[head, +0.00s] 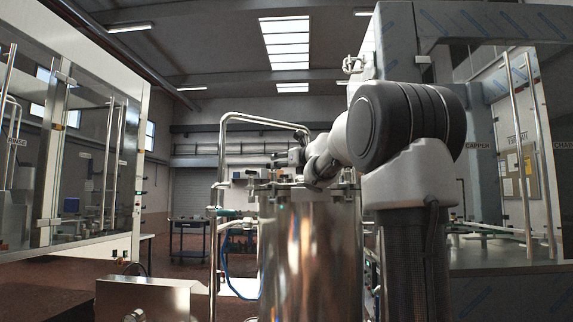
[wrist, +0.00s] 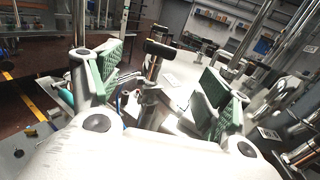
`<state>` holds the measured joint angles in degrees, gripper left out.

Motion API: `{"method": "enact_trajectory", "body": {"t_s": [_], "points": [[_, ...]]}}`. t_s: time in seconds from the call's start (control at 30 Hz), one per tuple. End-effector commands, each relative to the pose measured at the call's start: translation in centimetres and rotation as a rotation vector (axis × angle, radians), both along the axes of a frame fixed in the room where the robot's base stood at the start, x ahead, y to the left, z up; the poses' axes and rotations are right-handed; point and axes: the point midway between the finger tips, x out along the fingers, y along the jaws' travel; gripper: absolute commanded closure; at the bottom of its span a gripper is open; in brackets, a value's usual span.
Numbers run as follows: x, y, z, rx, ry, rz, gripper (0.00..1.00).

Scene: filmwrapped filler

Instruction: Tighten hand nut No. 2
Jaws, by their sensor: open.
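In the wrist view my gripper (wrist: 163,68) is open, its two green-padded fingers wide apart. A hand nut (wrist: 160,48) with a dark crossbar on an upright metal stem shows in the gap between the fingers, seemingly apart from both pads. I cannot read a number on it. The nut stands at the edge of a pale, shiny lid (wrist: 185,72). In the head view my arm reaches over the steel vessel (head: 310,255), and the gripper end is small above its lid. The hand nuts are too small to tell apart there.
Bent steel pipes (head: 218,165) rise left of the vessel, with a blue hose (head: 238,275) beside them. A steel box (head: 143,298) stands at the lower left. Glazed machine cabinets flank both sides. A dark cart (head: 188,238) stands on open floor behind.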

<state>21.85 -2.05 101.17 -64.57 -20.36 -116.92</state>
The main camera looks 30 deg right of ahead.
Motion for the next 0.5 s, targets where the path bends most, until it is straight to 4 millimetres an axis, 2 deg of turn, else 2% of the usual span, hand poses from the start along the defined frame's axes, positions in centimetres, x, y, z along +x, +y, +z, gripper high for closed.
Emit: {"method": "enact_trajectory", "body": {"t_s": [0.07,0.13,0.17,0.2,0.27,0.37,0.4,0.5], "points": [[0.3,0.5,-0.2,0.001,0.003,0.009,0.23],[1.6,1.6,-1.3,0.007,0.019,0.032,0.23],[2.4,2.1,-0.7,0.008,0.008,0.044,0.23],[3.2,2.5,0.8,0.029,-0.024,0.052,0.23],[4.2,2.0,3.3,0.109,-0.074,0.024,0.23],[5.3,-0.5,7.1,0.467,-0.161,-0.066,0.23],[5.5,-1.5,8.1,0.649,-0.191,-0.099,0.23],[5.6,-3.2,9.2,1.113,-0.248,-0.162,0.23]]}}
